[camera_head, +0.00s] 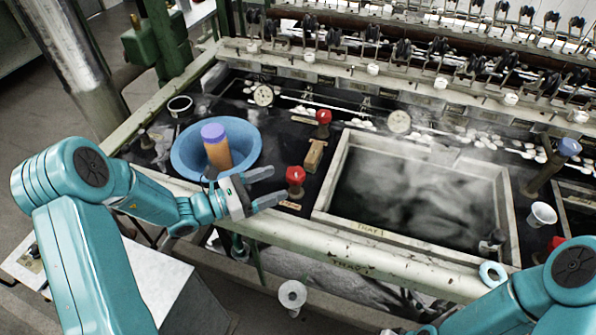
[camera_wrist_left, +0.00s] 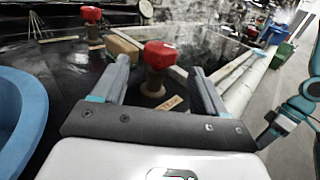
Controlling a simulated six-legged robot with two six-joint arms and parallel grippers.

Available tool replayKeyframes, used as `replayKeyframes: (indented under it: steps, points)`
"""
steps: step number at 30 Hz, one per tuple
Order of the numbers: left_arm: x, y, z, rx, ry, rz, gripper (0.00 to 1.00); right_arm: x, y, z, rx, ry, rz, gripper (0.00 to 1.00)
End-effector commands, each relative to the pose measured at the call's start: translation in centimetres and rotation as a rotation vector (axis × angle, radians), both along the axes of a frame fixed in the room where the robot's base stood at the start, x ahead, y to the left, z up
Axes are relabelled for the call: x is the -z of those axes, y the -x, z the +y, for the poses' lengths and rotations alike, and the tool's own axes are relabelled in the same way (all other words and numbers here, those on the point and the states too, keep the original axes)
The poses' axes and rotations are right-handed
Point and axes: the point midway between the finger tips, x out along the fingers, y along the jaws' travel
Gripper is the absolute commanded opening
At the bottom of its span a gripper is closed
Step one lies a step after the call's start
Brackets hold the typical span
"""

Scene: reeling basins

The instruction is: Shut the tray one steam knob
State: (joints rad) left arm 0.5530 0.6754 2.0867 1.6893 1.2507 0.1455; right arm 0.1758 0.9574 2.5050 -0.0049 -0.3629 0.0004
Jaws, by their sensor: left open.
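A red knob (camera_head: 295,176) on a brass-coloured stem stands on the dark bench top left of the tray marked TRAY 1 (camera_head: 346,229). In the left wrist view the knob (camera_wrist_left: 160,56) shows between and beyond the two fingers, apart from both. A second red knob (camera_head: 323,117) stands farther back; it also shows in the left wrist view (camera_wrist_left: 91,15).
A blue bowl (camera_head: 185,160) holding an orange cylinder with a purple top (camera_head: 216,146) sits close behind my left gripper. A wooden block (camera_head: 314,155) lies between the two red knobs. Steam rises over the tray. A white cup (camera_head: 541,214) stands at the right.

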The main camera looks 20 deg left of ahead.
Motion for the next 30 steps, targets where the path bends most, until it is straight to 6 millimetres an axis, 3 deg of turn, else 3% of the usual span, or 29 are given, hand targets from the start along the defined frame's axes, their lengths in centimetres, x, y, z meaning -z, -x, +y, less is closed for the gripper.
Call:
replayKeyframes:
  steps: [3, 9, 21, 22, 26, 27, 30]
  points:
    - [-0.2, -1.9, -2.2, 0.005, 0.001, -0.001, 0.73, -0.5, 0.0, 0.0, 0.000, 0.000, 0.000, 0.43]
    - [-0.1, -4.1, -4.6, 0.003, 0.000, 0.000, 0.73, -0.9, 0.0, 0.0, 0.000, 0.000, 0.000, 0.43]
    - [0.0, -5.0, -5.4, 0.001, 0.000, 0.000, 0.73, -1.0, 0.0, 0.0, 0.000, 0.000, 0.000, 0.43]
    - [0.0, -5.0, -5.4, 0.001, 0.000, 0.000, 0.69, -1.0, 0.0, 0.0, 0.000, 0.000, 0.000, 0.43]
    - [0.0, -5.0, -5.4, 0.001, 0.000, 0.000, 0.27, -1.0, 0.0, 0.0, 0.000, 0.000, 0.000, 0.43]
    - [0.0, -5.0, -5.4, 0.001, 0.000, 0.000, 0.21, -1.0, 0.0, 0.0, 0.000, 0.000, 0.000, 0.43]
    - [0.0, -5.0, -5.4, 0.002, 0.000, 0.000, 0.22, -1.0, 0.0, 0.0, 0.000, 0.000, 0.000, 0.43]
